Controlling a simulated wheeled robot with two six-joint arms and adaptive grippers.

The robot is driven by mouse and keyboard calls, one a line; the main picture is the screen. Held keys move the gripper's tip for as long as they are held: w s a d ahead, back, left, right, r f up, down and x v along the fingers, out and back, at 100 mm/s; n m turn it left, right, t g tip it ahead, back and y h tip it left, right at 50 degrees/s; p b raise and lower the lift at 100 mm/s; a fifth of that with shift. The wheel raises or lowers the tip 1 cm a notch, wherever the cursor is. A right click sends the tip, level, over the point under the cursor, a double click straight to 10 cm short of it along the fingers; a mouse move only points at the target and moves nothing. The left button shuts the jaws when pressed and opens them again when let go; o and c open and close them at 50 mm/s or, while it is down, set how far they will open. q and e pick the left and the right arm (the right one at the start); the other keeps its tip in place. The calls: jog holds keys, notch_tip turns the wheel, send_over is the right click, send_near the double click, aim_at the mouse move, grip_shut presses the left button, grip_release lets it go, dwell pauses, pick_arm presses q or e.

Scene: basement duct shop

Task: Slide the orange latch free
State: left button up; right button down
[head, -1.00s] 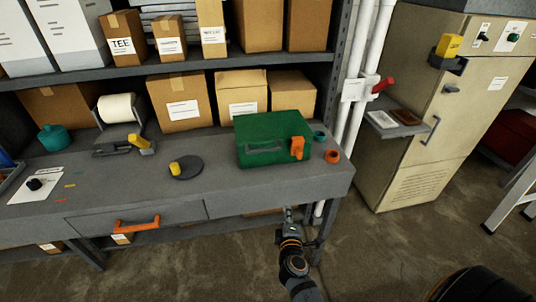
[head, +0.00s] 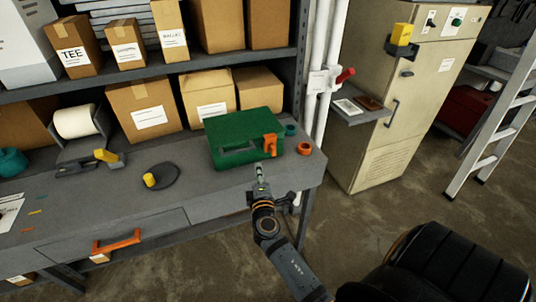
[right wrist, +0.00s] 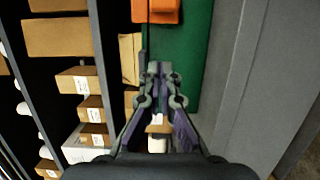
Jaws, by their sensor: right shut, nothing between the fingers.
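The orange latch (head: 270,145) sits on the front right corner of the green case (head: 229,153), which lies on the grey workbench. My right gripper (head: 258,170) is shut and empty, just in front of the latch and apart from it in the head view. In the right wrist view, the shut fingers (right wrist: 160,72) point toward the orange latch (right wrist: 156,10) at the top edge, with the green case (right wrist: 184,50) beside and behind them. The latch is partly cut off there. My left gripper is not in view.
A teal ring (head: 291,130) and an orange ring (head: 304,148) lie right of the case. A grey disc with a yellow knob (head: 150,180) lies to the left. Cardboard boxes (head: 142,108) stand behind. A beige cabinet (head: 380,130) is at the right. The bench front (head: 215,187) is clear.

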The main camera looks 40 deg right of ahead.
aim_at(266, 148)
jog(key=x, duration=0.6)
jog(key=shift+s+d+r+p, duration=0.1)
jog(key=shift+r+p, duration=0.05)
jog(key=shift+p, duration=0.15)
jog(key=d, duration=0.1)
jog(key=s+d+p, duration=0.1)
jog(key=d, duration=0.1)
jog(key=shift+s, duration=0.1)
jog(key=shift+s+d, duration=0.15)
jog(key=shift+d, duration=0.1)
jog(key=d+b, duration=0.1)
jog(key=d, duration=0.1)
jog(key=s+d, duration=0.1)
jog(key=d, duration=0.2)
jog(key=shift+b, duration=0.35)
jog(key=shift+a, duration=0.15)
jog(key=shift+w+f, duration=0.1)
jog(key=shift+f, duration=0.1)
